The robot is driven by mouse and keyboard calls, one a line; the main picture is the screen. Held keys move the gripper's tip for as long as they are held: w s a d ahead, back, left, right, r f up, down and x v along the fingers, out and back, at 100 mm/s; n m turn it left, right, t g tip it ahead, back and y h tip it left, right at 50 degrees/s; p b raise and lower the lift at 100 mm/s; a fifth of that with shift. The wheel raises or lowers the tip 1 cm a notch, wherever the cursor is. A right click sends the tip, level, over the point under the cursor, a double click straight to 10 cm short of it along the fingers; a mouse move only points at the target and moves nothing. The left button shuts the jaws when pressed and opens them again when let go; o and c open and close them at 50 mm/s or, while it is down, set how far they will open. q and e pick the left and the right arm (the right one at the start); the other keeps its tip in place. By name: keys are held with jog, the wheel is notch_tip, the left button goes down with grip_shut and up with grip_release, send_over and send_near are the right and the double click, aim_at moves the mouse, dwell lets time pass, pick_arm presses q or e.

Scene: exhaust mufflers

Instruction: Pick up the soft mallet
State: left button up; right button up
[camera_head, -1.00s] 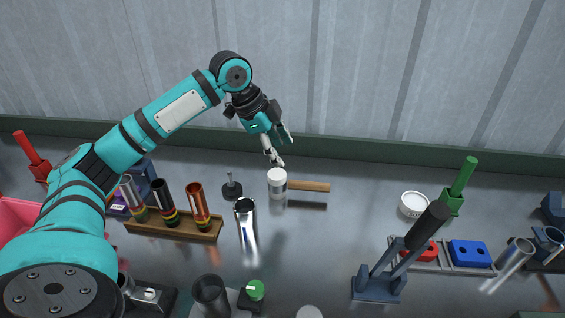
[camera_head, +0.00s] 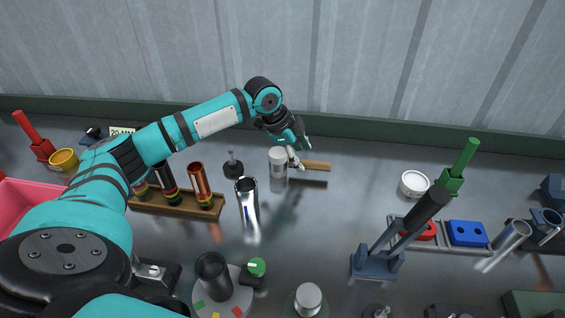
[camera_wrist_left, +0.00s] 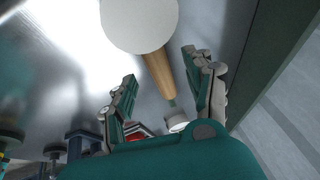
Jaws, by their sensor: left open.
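The soft mallet has a pale, rounded head (camera_head: 278,160) and a wooden handle (camera_head: 317,166) pointing right on the grey bench. In the left wrist view its white head (camera_wrist_left: 140,22) is at the top and its handle (camera_wrist_left: 158,72) runs down between my fingers. My left gripper (camera_head: 298,157) is open over the mallet, near where handle meets head. In the wrist view the gripper (camera_wrist_left: 160,68) has one finger on each side of the handle, with visible gaps. The fingers partly cover the handle in the head view. My right gripper is not in view.
A chrome tube (camera_head: 246,205) stands left of the mallet, and a small dark post stand (camera_head: 233,166) is close by. A wooden rack (camera_head: 180,205) holds several tubes. A white bowl (camera_head: 414,183) stands to the right. The bench between mallet and bowl is clear.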

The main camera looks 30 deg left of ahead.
aim_at(302, 161)
pick_arm(q)
jog(key=x, duration=0.5)
jog(key=shift+s+a+p, duration=0.1)
jog(key=shift+s+p, duration=0.05)
jog(key=shift+p, duration=0.25)
grip_shut()
